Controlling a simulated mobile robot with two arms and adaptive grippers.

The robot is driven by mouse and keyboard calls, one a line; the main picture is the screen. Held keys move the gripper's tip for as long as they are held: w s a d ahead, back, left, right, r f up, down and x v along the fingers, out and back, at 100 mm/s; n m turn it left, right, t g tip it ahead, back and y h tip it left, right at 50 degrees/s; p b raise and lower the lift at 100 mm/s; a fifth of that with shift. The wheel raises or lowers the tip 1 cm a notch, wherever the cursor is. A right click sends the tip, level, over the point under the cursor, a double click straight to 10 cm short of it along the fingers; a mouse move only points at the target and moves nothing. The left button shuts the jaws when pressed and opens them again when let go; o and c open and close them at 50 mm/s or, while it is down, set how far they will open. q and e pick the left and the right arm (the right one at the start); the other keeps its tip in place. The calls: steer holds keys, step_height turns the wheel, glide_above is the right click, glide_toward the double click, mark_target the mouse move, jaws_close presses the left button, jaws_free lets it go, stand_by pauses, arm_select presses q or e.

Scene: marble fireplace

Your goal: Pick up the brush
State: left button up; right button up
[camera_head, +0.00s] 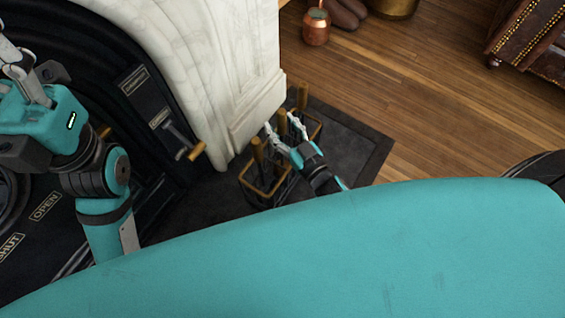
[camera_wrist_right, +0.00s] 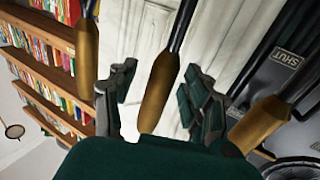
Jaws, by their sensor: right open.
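A dark fireplace tool stand (camera_head: 262,190) with several brass-coloured handles stands beside the white marble surround. I cannot tell from the handles which tool is the brush, and bristles are not visible. My right gripper (camera_head: 281,123) is open at the stand, with its fingers around the level of the handles. In the right wrist view, a middle handle (camera_wrist_right: 159,90) on a dark shaft stands between the open fingers of this gripper (camera_wrist_right: 162,92); contact is unclear. Other handles show to the left (camera_wrist_right: 87,60) and right (camera_wrist_right: 258,124). My left gripper (camera_head: 24,62) is at the upper left, partly cut off.
The marble surround (camera_head: 225,60) stands close behind the stand. A black stove front with a brass-tipped lever (camera_head: 192,150) is at the left. A copper pot (camera_head: 316,28) and a studded leather seat (camera_head: 530,35) are farther back. Wooden floor (camera_head: 420,95) is clear at right.

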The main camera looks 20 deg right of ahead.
jaws_close()
steer(key=shift+r, duration=0.1)
steer(key=shift+r, duration=0.1)
stand_by(0.4)
